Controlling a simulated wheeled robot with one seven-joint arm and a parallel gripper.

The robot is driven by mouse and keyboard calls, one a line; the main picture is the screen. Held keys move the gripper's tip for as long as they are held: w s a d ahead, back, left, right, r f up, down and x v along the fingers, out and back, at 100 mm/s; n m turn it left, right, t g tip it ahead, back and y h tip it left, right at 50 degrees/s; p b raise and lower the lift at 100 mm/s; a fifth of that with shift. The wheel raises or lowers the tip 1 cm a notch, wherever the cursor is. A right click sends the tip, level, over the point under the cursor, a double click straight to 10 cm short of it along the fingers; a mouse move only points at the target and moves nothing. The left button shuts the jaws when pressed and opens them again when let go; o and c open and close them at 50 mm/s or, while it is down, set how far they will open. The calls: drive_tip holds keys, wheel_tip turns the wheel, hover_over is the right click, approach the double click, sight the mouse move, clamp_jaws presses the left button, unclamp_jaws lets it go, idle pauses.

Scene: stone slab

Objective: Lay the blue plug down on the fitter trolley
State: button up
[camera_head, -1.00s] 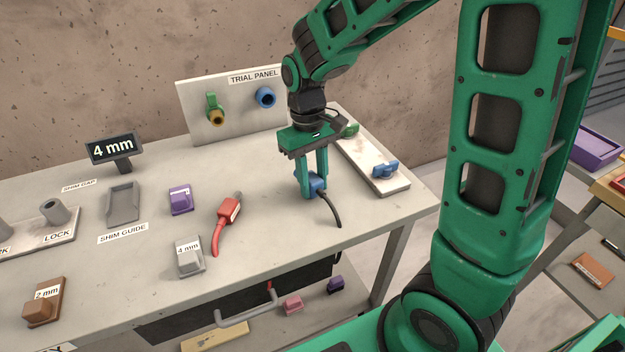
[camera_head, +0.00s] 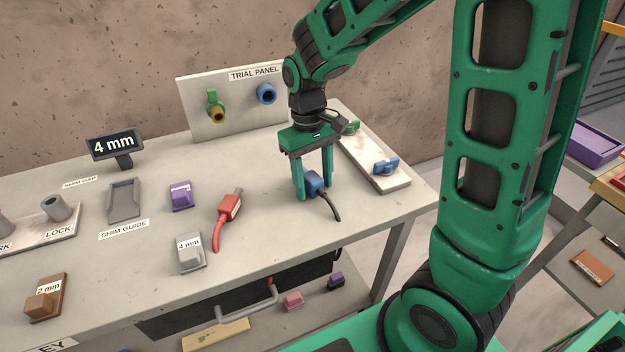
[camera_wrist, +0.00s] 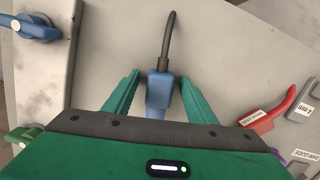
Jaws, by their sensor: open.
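The blue plug (camera_head: 315,182) with its black cable lies on the grey bench top (camera_head: 270,225), near the right end. My gripper (camera_head: 315,194) points down over it with its fingers spread, one on each side of the plug. In the wrist view the plug (camera_wrist: 160,90) sits between the open fingers (camera_wrist: 160,78), with a gap on the left and a narrower one on the right. Its cable points away from the gripper's body. No label names the fitter trolley, so I cannot tell which surface it is.
A red plug (camera_head: 229,210), a purple block (camera_head: 181,196) and a grey 4 mm block (camera_head: 189,254) stand to the left. The trial panel (camera_head: 235,118) stands behind. A pale board (camera_head: 395,183) with blue and green handles lies to the right. Bare bench surrounds the plug.

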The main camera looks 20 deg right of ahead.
sight(310, 174)
drive_tip(key=r, duration=0.3)
drive_tip(key=w+r, duration=0.1)
drive_tip(key=r, duration=0.6)
drive_tip(key=shift+w+a+r, duration=0.15)
drive_tip(key=shift+w+r, duration=0.1)
drive_tip(key=shift+r, duration=0.05)
drive_tip(key=s+d+f+m, duration=0.1)
drive_tip(key=s+d+m, duration=0.3)
drive_tip(key=s+d, duration=0.4)
drive_tip(key=s+d+f+m+t, duration=0.1)
drive_tip(key=s+d+m, duration=0.3)
drive_tip(key=s+d, duration=0.5)
drive_tip(key=s+f, duration=0.1)
drive_tip(key=s, duration=0.4)
drive_tip(key=shift+s+d+m, duration=0.15)
drive_tip(key=shift+m, duration=0.15)
